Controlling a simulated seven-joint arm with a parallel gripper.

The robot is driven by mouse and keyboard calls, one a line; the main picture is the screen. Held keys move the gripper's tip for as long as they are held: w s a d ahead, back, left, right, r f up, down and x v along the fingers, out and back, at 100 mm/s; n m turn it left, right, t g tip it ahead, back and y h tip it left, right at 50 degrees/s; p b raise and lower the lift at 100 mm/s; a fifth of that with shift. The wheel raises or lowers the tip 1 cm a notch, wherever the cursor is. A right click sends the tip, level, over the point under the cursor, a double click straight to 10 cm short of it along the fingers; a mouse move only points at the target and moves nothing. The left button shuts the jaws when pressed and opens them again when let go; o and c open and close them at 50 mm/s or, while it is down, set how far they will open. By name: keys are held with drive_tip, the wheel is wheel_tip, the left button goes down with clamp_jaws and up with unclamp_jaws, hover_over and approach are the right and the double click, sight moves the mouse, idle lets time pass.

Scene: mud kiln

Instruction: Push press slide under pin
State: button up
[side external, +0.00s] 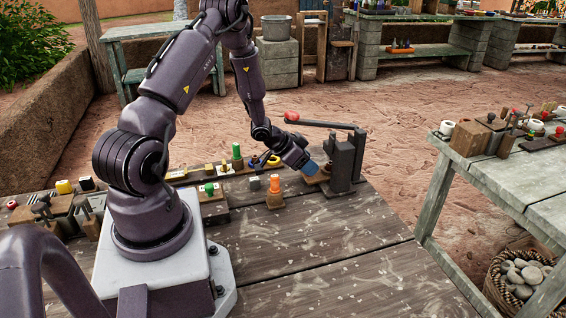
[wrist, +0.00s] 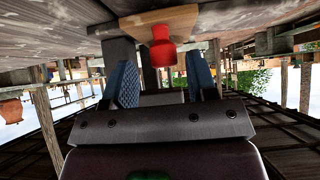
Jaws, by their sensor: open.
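The press (side external: 342,165) is a dark grey upright stand at the far edge of the table, with a long lever ending in a red knob (side external: 291,116). A light wooden piece, apparently the slide (side external: 317,179), lies low at its foot. In the wrist view, which looks upside down, the wooden slide (wrist: 188,22) carries a red knob (wrist: 162,47). My gripper (side external: 311,167) is low beside the press. Its blue fingertips (wrist: 163,80) are open, spread either side of the red knob's line, with nothing clearly gripped. I cannot make out the pin.
An orange-topped piece (side external: 274,186) and a green-knobbed block (side external: 209,189) stand left of the press, near several small parts. The table front (side external: 330,245) is clear. A second table (side external: 500,170) and a stone basket (side external: 520,278) stand to the right.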

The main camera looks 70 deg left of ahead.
drive_tip(key=v, duration=0.3)
drive_tip(key=shift+s+r, duration=0.15)
drive_tip(key=shift+r, duration=0.1)
drive_tip(key=s, duration=1.2)
drive_tip(key=shift+s, duration=0.25)
drive_tip(key=shift+r, duration=0.15)
